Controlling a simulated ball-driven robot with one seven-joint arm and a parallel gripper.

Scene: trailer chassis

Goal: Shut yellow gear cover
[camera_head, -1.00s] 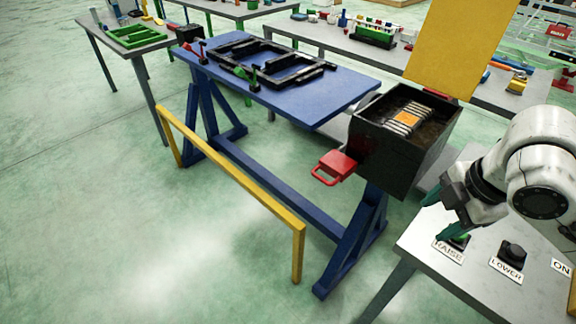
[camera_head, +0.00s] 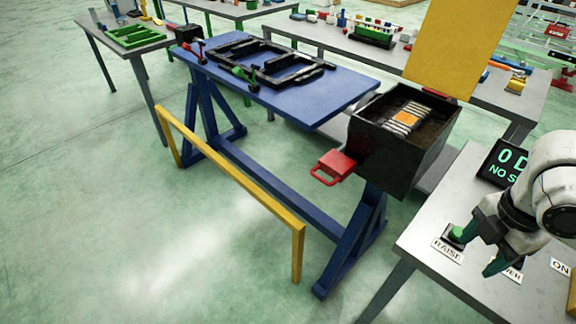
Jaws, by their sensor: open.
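The yellow gear cover (camera_head: 457,45) stands raised, nearly upright, at the back edge of a black gear box (camera_head: 398,150). The box is open at the top, and pale bars with an orange part show inside it. A red handle (camera_head: 334,167) sticks out from the box's left side. My gripper (camera_head: 474,256) is open and empty, low over the grey control table to the right of the box. One green finger is beside the green RAISE button (camera_head: 457,234); the other is near the LOWER label. The LOWER button is hidden behind the gripper. The cover's top is cut off by the frame.
The grey control table (camera_head: 416,235) also has an ON label (camera_head: 560,267) and a dark display (camera_head: 502,164), partly covered by my arm. A blue table (camera_head: 320,97) carries a black frame (camera_head: 270,60). A yellow rail (camera_head: 235,175) stands in front. The floor at left is free.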

